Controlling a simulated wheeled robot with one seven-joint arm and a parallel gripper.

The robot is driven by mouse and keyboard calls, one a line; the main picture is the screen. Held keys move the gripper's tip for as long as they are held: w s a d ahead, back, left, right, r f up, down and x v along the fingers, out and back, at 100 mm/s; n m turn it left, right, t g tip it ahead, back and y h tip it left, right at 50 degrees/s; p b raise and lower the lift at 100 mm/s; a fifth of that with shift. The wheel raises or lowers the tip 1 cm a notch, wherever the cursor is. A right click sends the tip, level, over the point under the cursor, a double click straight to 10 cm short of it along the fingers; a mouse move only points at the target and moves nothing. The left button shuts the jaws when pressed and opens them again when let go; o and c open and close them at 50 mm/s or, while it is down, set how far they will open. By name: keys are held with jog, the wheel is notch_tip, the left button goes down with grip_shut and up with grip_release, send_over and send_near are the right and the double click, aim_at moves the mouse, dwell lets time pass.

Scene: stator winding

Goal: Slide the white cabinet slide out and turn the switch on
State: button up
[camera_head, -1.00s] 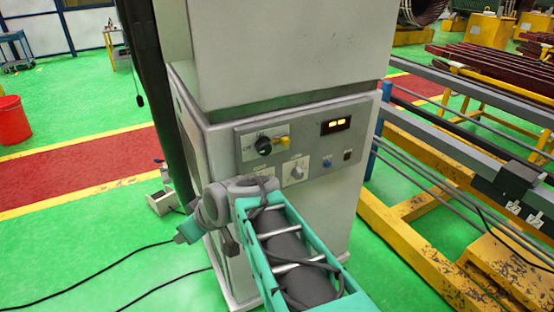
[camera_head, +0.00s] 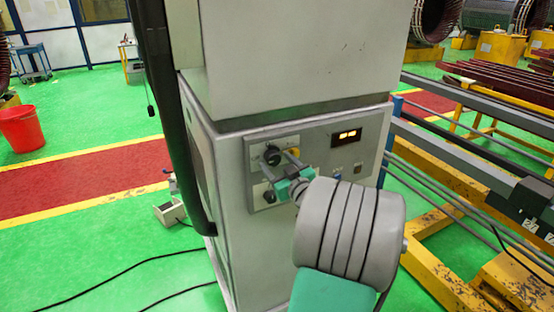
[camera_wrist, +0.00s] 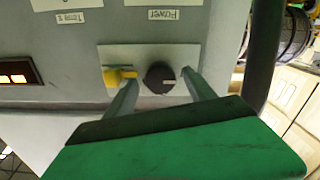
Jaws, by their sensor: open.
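The pale grey-white cabinet (camera_head: 250,245) stands upright in the middle of the head view. A panel on its front carries a black round switch knob (camera_head: 271,155) with a yellow piece beside it. In the wrist view, which shows the panel upside down, the knob (camera_wrist: 160,77) has a white mark and sits by a "Power" label (camera_wrist: 163,14). My gripper (camera_head: 280,163) is open at the panel. In the wrist view its fingers (camera_wrist: 159,82) lie either side of the knob; contact cannot be told. The left finger overlaps the yellow piece (camera_wrist: 118,76).
A lit display (camera_head: 347,135) is at the panel's upper right. Yellow frames (camera_head: 440,250) with grey rails stand close on the right. Black cables (camera_head: 110,270) lie on the green floor at left, near a small box (camera_head: 169,212). A red bucket (camera_head: 22,128) stands far left.

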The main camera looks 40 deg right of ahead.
jog(key=shift+w, duration=0.15)
jog(key=c, duration=1.4)
